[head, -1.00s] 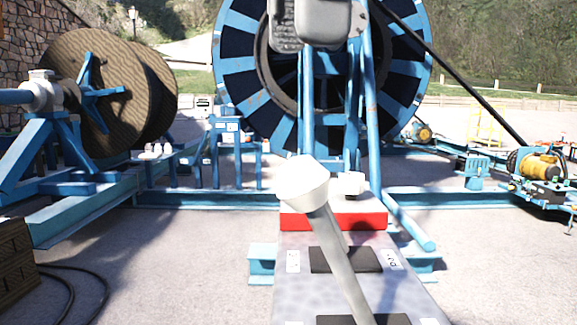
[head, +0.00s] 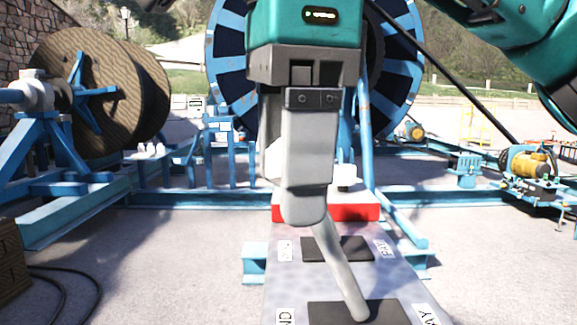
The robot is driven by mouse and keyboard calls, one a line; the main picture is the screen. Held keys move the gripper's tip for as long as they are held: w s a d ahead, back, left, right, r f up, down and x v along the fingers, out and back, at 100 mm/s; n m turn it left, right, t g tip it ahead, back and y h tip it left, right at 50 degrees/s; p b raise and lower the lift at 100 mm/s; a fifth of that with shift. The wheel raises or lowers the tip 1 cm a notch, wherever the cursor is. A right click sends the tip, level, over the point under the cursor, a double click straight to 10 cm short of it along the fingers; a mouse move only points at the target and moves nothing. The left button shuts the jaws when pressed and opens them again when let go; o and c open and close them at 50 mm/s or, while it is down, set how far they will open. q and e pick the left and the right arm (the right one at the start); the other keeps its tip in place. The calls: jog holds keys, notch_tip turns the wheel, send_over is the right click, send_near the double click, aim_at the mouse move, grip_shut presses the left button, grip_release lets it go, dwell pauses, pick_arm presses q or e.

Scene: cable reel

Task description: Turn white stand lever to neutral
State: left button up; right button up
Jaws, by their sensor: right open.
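The white stand lever (head: 340,265) rises from a dark slot (head: 372,313) in the grey panel in front of me and tilts up and to the left. Its large white head is mostly hidden behind my right gripper (head: 304,212); a sliver shows at the gripper's left edge. My right gripper hangs fingers down over the head. One grey finger faces me and covers the other. The jaws are open, and I cannot tell whether they touch the lever. My left gripper is not in view.
A red block (head: 354,213) with a smaller white knob (head: 345,174) stands at the panel's far end. A second dark slot (head: 338,249) lies between. A large blue reel (head: 229,60) stands behind, a wooden drum (head: 70,90) at left.

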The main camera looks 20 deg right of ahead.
grip_shut()
dwell(0.7)
